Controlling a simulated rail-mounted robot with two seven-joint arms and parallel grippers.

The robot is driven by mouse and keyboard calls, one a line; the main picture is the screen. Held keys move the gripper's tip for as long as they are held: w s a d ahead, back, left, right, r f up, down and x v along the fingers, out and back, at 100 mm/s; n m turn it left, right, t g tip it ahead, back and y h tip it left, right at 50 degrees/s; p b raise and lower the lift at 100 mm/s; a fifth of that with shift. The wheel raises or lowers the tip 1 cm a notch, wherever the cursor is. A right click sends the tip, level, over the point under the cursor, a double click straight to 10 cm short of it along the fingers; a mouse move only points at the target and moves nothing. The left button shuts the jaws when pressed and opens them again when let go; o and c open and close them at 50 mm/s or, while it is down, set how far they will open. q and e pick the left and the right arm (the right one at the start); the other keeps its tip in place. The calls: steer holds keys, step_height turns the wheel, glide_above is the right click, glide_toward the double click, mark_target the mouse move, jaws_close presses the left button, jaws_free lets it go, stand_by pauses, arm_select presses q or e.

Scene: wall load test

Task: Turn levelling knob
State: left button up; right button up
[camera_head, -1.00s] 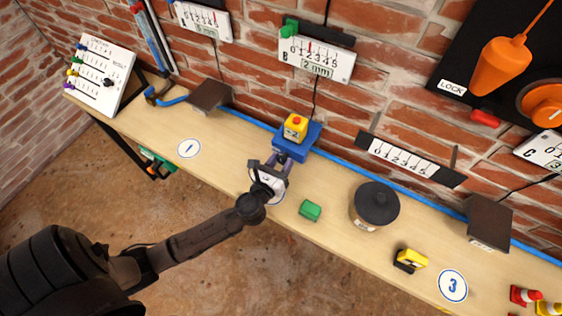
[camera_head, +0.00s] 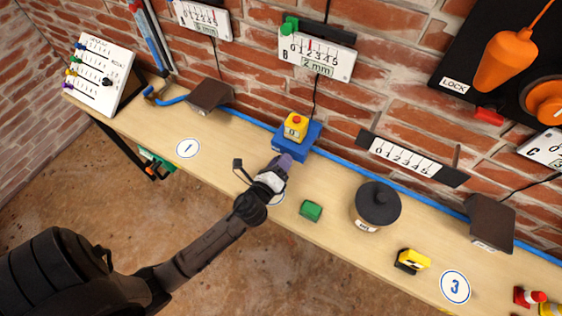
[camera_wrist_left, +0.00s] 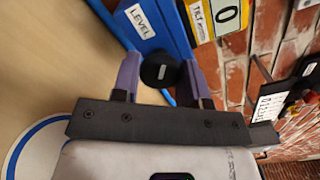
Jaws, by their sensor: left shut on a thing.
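The levelling knob (camera_wrist_left: 160,70) is a black round knob on the front of a blue block (camera_wrist_left: 165,25) labelled LEVEL. My left gripper (camera_wrist_left: 161,78) is shut on it, one purple-grey finger on each side. In the head view my left gripper (camera_head: 282,164) reaches the front of the blue block (camera_head: 309,146), and the knob is hidden there. My right gripper is not in view.
A green block (camera_head: 311,211) and a dark lidded pot (camera_head: 376,206) stand right of my left gripper on the wooden bench. Brown brackets (camera_head: 209,96) and a gauge reading 2 mm (camera_head: 317,53) are at the brick wall. The bench around marker 1 (camera_head: 188,148) is clear.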

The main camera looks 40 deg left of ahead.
arm_select(q)
steer(key=shift+n, duration=0.5)
steer(key=o, duration=0.9)
steer(key=b+v, duration=0.2)
steer(key=v, duration=1)
steer(key=shift+s+d, duration=0.1)
steer(key=shift+s, duration=0.2)
steer(key=shift+s+d, duration=0.15)
steer(key=shift+s, duration=0.45)
